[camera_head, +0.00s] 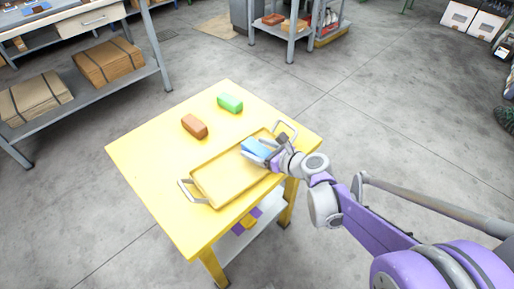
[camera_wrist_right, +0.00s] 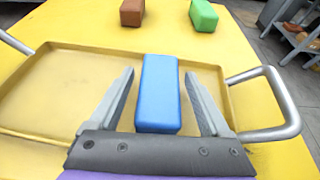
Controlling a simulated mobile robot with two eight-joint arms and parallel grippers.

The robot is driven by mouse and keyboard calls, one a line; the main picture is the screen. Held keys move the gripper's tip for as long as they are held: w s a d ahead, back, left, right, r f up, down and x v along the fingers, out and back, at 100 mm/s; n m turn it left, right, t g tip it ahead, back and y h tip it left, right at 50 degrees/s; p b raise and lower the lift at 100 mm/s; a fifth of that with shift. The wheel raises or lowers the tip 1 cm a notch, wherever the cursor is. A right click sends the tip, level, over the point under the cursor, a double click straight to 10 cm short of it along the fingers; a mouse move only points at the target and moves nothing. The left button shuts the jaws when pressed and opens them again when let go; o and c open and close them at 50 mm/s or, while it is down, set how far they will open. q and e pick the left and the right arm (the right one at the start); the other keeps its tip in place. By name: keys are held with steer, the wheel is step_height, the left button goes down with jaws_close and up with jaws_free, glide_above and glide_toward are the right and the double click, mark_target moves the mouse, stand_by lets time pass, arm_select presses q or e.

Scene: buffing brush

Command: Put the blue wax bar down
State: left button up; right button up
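The blue wax bar (camera_head: 256,147) is in the right-hand part of the yellow tray (camera_head: 208,196), which has a metal handle at each end. In the right wrist view the blue wax bar (camera_wrist_right: 159,95) lies between the fingers of my right gripper (camera_wrist_right: 159,76), with a gap on both sides. My right gripper (camera_head: 266,158) is open around the bar, low over the tray. The bar looks to be resting on the tray floor, though its underside is hidden. My left gripper is not in view.
A brown bar (camera_head: 194,126) and a green bar (camera_head: 230,103) lie on the yellow table (camera_head: 150,157) beyond the tray. The tabletop left of the tray is clear. A grey shelf with cardboard stacks (camera_head: 108,63) stands at the back left.

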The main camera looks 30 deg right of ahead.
steer(key=shift+r, duration=0.15)
steer(key=shift+s+d+r, duration=0.15)
steer(key=shift+s+r, duration=0.05)
steer(key=shift+s, duration=0.05)
steer(key=p+v, duration=0.3)
steer(key=v, duration=0.8)
steer(key=s+a+f+n+g, duration=0.1)
steer(key=s+a+n, duration=0.1)
steer(key=a+n, duration=0.1)
steer(key=s+a+f+n+g, duration=0.2)
steer(key=a+n, duration=0.1)
steer(key=n, duration=0.2)
steer(key=s+a+f+n+g, duration=0.2)
steer(key=a+n, duration=0.1)
steer(key=n, duration=0.2)
steer(key=shift+s+a+f, duration=0.1)
steer(key=shift+s+f, duration=0.05)
steer(key=shift+s, duration=0.25)
steer(key=s+f+n+g+h, duration=0.3)
steer(key=s+n, duration=0.6)
steer(key=n, duration=1)
steer(key=shift+s+a+h, duration=0.3)
steer(key=shift+s+h, duration=0.1)
steer(key=shift+h, duration=0.3)
